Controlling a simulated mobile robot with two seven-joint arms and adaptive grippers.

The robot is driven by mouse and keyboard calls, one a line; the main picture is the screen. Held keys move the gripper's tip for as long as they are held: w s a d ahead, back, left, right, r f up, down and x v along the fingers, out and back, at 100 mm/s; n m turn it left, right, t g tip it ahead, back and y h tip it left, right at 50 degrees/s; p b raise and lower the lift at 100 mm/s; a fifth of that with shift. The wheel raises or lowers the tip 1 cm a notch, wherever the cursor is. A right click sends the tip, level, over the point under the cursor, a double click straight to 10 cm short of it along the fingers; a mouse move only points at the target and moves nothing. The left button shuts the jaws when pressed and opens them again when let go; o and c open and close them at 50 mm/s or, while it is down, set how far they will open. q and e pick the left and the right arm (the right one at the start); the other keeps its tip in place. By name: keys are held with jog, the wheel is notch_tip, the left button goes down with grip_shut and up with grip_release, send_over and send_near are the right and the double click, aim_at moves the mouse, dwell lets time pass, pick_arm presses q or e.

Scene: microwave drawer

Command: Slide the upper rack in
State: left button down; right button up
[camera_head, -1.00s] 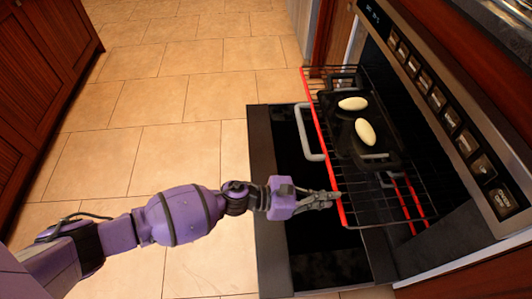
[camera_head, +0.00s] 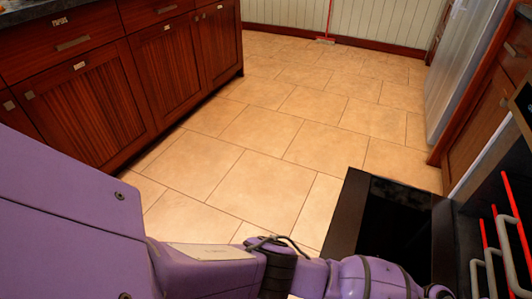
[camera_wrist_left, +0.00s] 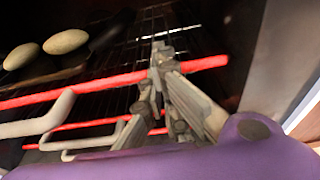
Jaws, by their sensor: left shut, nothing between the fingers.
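In the left wrist view the upper rack's red front bar (camera_wrist_left: 60,88) crosses the picture, with dark wires behind it. A dark tray with two pale oval loaves (camera_wrist_left: 65,42) sits on that rack. My left gripper (camera_wrist_left: 162,50) is shut and empty. It overlaps the upper red bar; contact is unclear. Another red bar (camera_wrist_left: 95,124) and light grey handles (camera_wrist_left: 40,125) lie below. In the head view only red bars and grey handles (camera_head: 490,268) show at the right edge, close to the oven opening; my left gripper is out of that picture. My right gripper is not seen.
The open oven door (camera_head: 345,228) lies flat at the lower right, beside my left arm. Dark wooden cabinets (camera_head: 160,80) stand on the left. The tiled floor (camera_head: 270,130) between is clear.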

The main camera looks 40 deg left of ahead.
pick_arm(q)
jog(key=x, duration=0.1)
jog(key=b+x, duration=0.1)
jog(key=x, duration=0.1)
jog(key=r+x, duration=0.1)
jog(key=x, duration=0.1)
jog(key=shift+w, duration=0.1)
jog(key=shift+w+d+r+b, duration=0.1)
jog(key=shift+d+b, duration=0.2)
jog(key=shift+d, duration=0.1)
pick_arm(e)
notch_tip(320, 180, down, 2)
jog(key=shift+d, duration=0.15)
pick_arm(q)
jog(key=shift+r, duration=0.1)
jog(key=shift+a, duration=0.15)
jog(key=p+v, duration=0.4)
jog(key=v, duration=0.9)
jog(key=shift+a, duration=0.4)
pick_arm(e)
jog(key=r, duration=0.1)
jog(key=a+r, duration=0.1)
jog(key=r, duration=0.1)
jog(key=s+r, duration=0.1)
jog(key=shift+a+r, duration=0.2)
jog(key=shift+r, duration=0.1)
